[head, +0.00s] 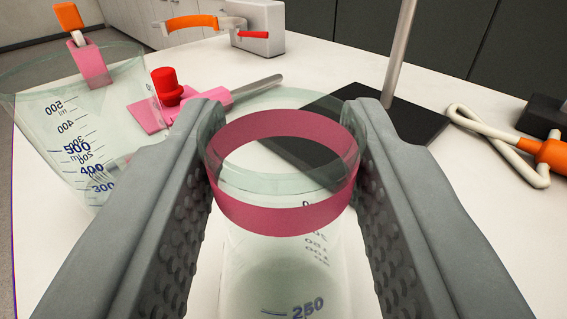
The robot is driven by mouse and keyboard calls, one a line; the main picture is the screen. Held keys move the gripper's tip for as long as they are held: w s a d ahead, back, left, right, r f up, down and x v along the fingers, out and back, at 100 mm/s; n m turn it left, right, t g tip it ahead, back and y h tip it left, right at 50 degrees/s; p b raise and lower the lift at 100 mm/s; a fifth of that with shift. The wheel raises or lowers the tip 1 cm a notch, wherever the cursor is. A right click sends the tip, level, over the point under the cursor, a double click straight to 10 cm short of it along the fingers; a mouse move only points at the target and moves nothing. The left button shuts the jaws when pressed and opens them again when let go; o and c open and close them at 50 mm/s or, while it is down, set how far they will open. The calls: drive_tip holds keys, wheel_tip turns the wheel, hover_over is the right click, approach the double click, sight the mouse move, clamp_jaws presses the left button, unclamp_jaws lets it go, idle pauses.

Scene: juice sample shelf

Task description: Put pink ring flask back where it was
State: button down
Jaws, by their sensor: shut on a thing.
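The pink ring flask (285,218) is a clear glass flask with a pink band around its neck and dark volume marks, 250 among them, on its body. It stands out in the middle of the head view. My gripper (285,150) is shut on the flask's neck, one grey finger on each side of the pink band. The flask looks upright. Its base is out of the picture, so I cannot tell whether it touches the table.
A large glass beaker (65,130) stands at left on the white table (330,65).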

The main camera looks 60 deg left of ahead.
drive_tip(key=c, duration=0.9)
unclamp_jaws()
drive_tip(key=shift+f, duration=0.1)
drive_tip(key=shift+c, duration=0.2)
drive_tip(key=shift+s+d, duration=0.1)
drive_tip(key=shift+d, duration=0.1)
drive_tip(key=v, duration=1.1)
drive_tip(key=shift+d, duration=0.25)
drive_tip(key=shift+s, duration=0.1)
drive_tip(key=s+d+r+m+t+h, duration=0.35)
drive_tip(key=d+r+t+h, duration=0.2)
drive_tip(key=d, duration=0.35)
drive_tip(key=s+d+r+m+t+h, duration=0.2)
drive_tip(key=d+r+m+t+h, duration=0.3)
drive_tip(key=d, duration=0.4)
drive_tip(key=s+d+m+g+h, duration=0.1)
drive_tip(key=s+d+h, duration=0.1)
drive_tip(key=s+d, duration=0.3)
drive_tip(key=s+d+f+m+g+h, duration=0.1)
drive_tip(key=s+d, duration=0.4)
drive_tip(key=s, duration=0.5)
drive_tip(key=shift+s+d+m+h, duration=0.25)
drive_tip(key=shift+m+h, duration=0.5)
drive_tip(key=shift+h, duration=0.4)
